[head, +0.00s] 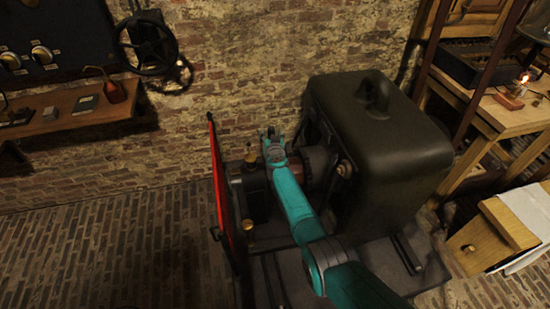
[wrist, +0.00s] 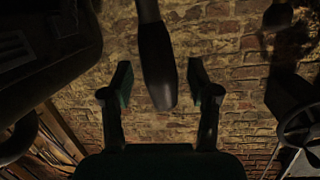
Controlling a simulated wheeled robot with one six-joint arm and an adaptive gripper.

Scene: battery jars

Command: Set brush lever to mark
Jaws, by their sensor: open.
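The brush lever appears as a dark rounded handle (wrist: 157,65) coming in from the top of the wrist view. Its free end lies between my two fingers in the picture, with a gap on both sides. My gripper (wrist: 159,78) is open, and neither finger touches the handle there. In the head view my gripper (head: 270,137) is at the machine, left of the large dark housing (head: 385,130). My arm hides part of the machine there, and I cannot make out the lever in that view. I cannot make out the mark in either view.
A red-edged wheel (head: 222,190) stands just left of my gripper, with brass cups (head: 248,229) beside it. A wall shelf (head: 75,112) and a black handwheel (head: 147,45) are at the left. A wooden bench (head: 510,115) is at the right. The brick floor at lower left is clear.

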